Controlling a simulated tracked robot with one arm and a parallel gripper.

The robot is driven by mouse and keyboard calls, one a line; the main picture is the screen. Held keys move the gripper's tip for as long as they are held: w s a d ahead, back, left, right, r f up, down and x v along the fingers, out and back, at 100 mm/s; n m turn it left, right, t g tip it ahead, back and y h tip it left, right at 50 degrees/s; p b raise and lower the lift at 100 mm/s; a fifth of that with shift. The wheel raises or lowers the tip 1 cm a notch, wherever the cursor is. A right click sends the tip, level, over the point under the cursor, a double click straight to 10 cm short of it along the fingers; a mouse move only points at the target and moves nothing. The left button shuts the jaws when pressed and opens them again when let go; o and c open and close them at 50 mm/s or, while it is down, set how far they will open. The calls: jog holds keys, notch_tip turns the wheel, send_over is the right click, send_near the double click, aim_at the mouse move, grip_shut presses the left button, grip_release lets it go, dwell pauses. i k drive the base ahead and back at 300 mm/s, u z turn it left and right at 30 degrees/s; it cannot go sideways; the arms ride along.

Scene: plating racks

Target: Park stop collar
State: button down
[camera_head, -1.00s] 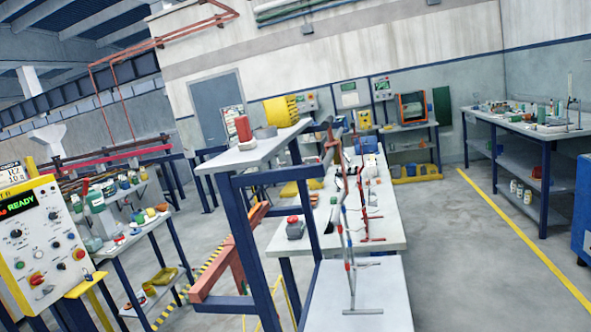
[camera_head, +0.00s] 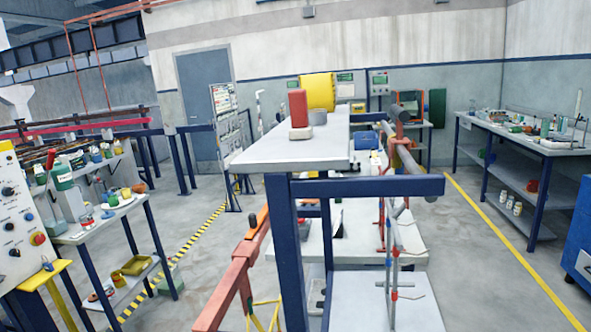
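I cannot pick out the stop collar with certainty. A grey bar (camera_head: 413,172) runs along the right side of a raised blue-framed stand. At its far end is a dark rounded part (camera_head: 410,103), with small reddish and grey fittings close by that are too small to tell apart. A thin rack with red tips (camera_head: 393,262) stands upright below the bar, partly hidden by the stand's blue beam (camera_head: 366,186). My gripper is not in view, so I cannot see whether it holds anything.
The stand's pale top (camera_head: 270,153) carries a red block on a white base (camera_head: 299,115) and a grey cup (camera_head: 318,117). A control panel (camera_head: 17,215) and a cluttered shelf (camera_head: 95,232) stand left. A workbench (camera_head: 545,148) stands right.

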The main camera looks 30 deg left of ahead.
aim_at(396, 164)
jog(key=u, duration=0.95)
jog(key=i, duration=1)
